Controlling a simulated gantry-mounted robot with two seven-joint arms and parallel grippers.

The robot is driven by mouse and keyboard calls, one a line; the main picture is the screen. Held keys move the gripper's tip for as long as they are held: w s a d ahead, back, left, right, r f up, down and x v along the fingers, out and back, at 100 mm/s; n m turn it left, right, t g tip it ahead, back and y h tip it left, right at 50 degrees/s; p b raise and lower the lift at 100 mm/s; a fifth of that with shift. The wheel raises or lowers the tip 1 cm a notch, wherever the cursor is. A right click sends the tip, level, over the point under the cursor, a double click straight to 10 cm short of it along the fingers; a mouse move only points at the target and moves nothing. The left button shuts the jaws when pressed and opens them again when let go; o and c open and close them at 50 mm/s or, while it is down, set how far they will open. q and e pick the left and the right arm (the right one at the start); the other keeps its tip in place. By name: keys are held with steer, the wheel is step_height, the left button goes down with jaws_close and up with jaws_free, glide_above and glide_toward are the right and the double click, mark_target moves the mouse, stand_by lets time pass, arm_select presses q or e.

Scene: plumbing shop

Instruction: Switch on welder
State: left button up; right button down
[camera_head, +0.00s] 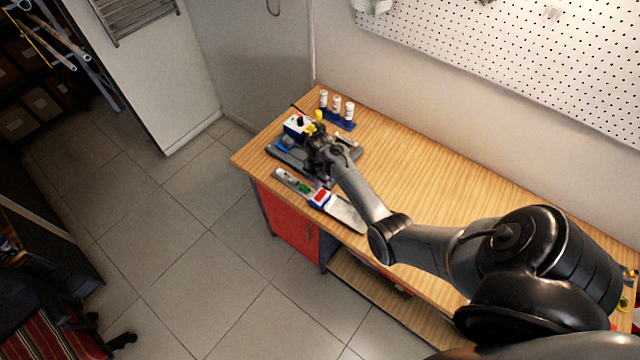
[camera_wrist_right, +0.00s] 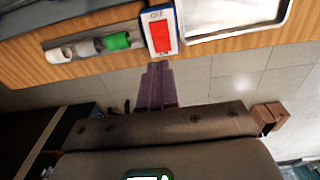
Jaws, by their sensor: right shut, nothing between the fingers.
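A small white-and-blue box with a red switch (camera_head: 320,197) sits near the bench's front edge. In the right wrist view the red switch (camera_wrist_right: 161,38) shows large, with small lettering at its top edge. My right gripper (camera_head: 318,184) is shut and empty, at the switch box in the head view. In the wrist view its closed fingers (camera_wrist_right: 156,68) end just below the switch; I cannot tell whether they touch it. My left gripper is not in view.
Left of the switch lies a holder with white and green cylindrical pieces (camera_wrist_right: 118,41); right of it is a shiny metal tray (camera_wrist_right: 235,18). Several white bottles (camera_head: 337,103) stand at the back. The wooden bench (camera_head: 440,165) is clear behind my arm.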

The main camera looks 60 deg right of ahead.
step_height(320, 180, up, 8)
steer(key=a, duration=0.1)
steer(key=shift+f, duration=0.25)
stand_by(0.4)
